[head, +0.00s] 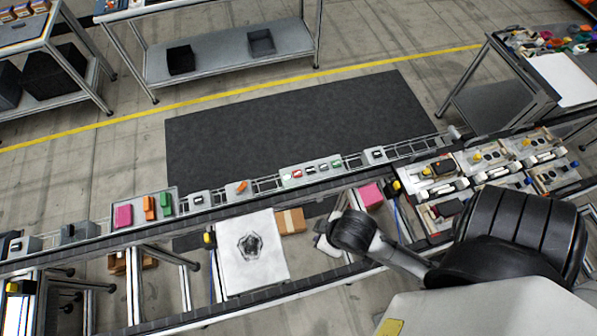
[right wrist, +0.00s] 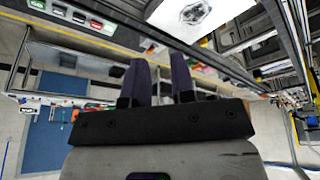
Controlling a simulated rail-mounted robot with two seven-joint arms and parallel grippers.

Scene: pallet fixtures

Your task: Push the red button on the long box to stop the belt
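The long box (head: 312,170) is a pale green-white panel with a row of small buttons, set along the belt line near the middle of the head view. Its red button (head: 297,173) is near the left end of the row. In the right wrist view the box shows upside down at the upper left, with a red button (right wrist: 97,25). My right gripper (right wrist: 160,65) shows two dark fingers with a gap between them and nothing held. It is apart from the box; in the head view my wrist largely hides it. My left gripper is not in view.
The belt line (head: 265,186) carries a grey tray (head: 174,197) of pink, orange and green blocks. A white panel (head: 250,265) with a dark mark lies in front of the belt. Fixtures with parts (head: 440,170) stand at the right. A dark floor mat (head: 290,125) lies behind.

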